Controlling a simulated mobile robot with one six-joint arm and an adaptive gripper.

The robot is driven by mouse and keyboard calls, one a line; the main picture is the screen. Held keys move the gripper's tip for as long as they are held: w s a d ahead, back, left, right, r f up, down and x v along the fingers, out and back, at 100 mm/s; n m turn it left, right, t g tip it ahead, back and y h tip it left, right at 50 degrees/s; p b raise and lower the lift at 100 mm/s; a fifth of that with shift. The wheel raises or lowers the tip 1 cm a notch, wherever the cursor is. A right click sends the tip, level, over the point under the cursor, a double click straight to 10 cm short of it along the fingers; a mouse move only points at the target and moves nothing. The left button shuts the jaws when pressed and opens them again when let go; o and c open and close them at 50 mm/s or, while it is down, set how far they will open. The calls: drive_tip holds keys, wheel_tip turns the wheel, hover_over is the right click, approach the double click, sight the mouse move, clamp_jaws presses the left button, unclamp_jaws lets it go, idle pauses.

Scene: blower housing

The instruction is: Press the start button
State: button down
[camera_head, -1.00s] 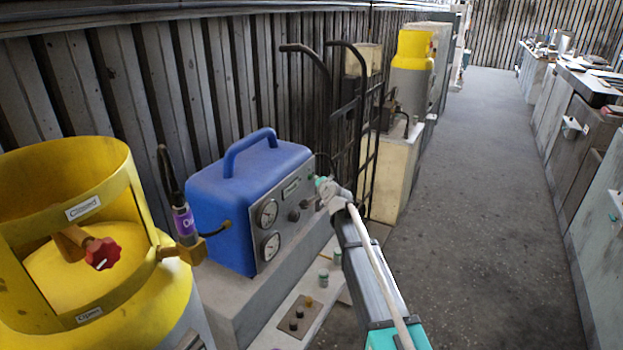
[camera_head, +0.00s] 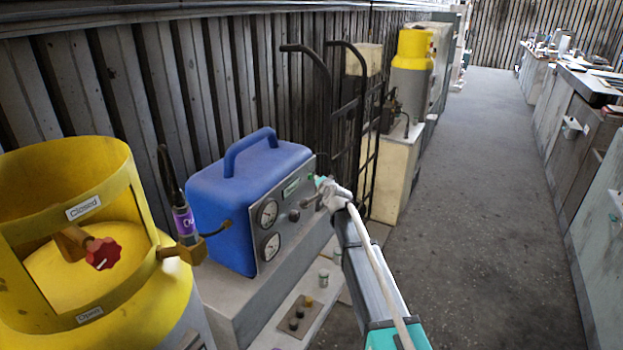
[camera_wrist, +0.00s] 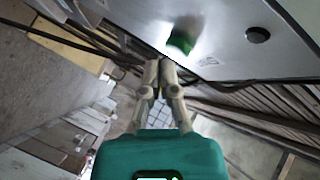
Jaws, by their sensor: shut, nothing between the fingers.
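A blue machine (camera_head: 235,205) with a handle on top stands on a grey ledge. Its grey front panel (camera_head: 282,232) carries two round gauges, a dark knob and a green label. In the wrist view, a green button (camera_wrist: 180,42) sticks out of the metal panel (camera_wrist: 220,55), and a darker green round part (camera_wrist: 257,35) lies to its right. My gripper (camera_head: 322,184) is at the panel's right side. In the wrist view, the closed fingertips of my gripper (camera_wrist: 164,64) are just below the green button; I cannot tell whether they touch it. No button lettering is readable.
A yellow gas cylinder (camera_head: 75,290) stands at the left front. A black hand truck (camera_head: 358,130) stands behind the machine. A small plate with knobs (camera_head: 298,317) lies on the low ledge. The floor aisle (camera_head: 480,200) to the right is clear.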

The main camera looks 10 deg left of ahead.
drive_tip(key=shift+w+a, duration=0.15)
drive_tip(key=shift+a, duration=0.3)
idle(1.1)
drive_tip(key=shift+d, duration=0.45)
drive_tip(key=shift+s+d, duration=0.1)
drive_tip(key=shift+s, duration=0.1)
idle(0.3)
drive_tip(key=shift+s+d, duration=0.35)
drive_tip(key=shift+d, duration=0.55)
drive_tip(key=shift+s+d, duration=0.3)
drive_tip(key=shift+d, duration=0.65)
drive_tip(key=shift+s+d, duration=0.35)
drive_tip(key=shift+d, duration=0.55)
drive_tip(key=s+d+f+n+g+h, duration=0.2)
drive_tip(key=s+d+f+g, duration=0.2)
drive_tip(key=s+d, duration=0.4)
drive_tip(key=s+d+f+n+g+h+p, duration=0.1)
drive_tip(key=s+d+f+g, duration=0.3)
drive_tip(key=s, duration=1.4)
drive_tip(key=s+d+f+n+g+h, duration=0.3)
drive_tip(key=s+d+f+g, duration=0.1)
drive_tip(key=s+d, duration=0.8)
drive_tip(key=shift+s+d+f+g+h+p, duration=0.25)
drive_tip(key=shift+s+d+g+h+p, duration=0.15)
drive_tip(key=shift+s+g, duration=0.6)
